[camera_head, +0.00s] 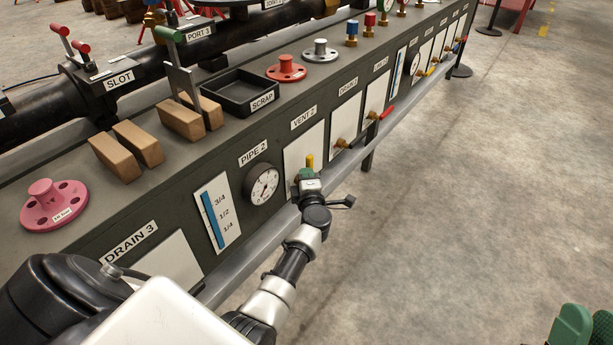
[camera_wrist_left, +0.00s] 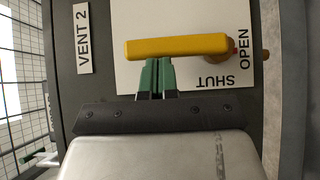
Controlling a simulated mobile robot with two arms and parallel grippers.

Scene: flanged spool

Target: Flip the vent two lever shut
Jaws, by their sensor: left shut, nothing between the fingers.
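The vent two lever is a yellow handle (camera_head: 310,160) under the VENT 2 label (camera_head: 303,118) on the bench's front panel; it points up. In the left wrist view the yellow lever (camera_wrist_left: 178,46) lies across the picture, its brass pivot at its right end, beside the words OPEN (camera_wrist_left: 243,48) and SHUT (camera_wrist_left: 215,82). My left gripper (camera_wrist_left: 156,68) is shut and empty. Its green fingertips are at the lever's side, near its middle; I cannot tell whether they touch. In the head view my left gripper (camera_head: 307,175) partly hides the pivot. My right gripper (camera_head: 589,326) shows two green fingers apart.
Round gauge PIPE 2 (camera_head: 262,185) is left of the vent plate. Other valve handles, one red (camera_head: 386,112), stick out further right. A grey rail (camera_head: 285,220) runs along the bench front. Blocks and a SCRAP tray (camera_head: 240,91) stand on top.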

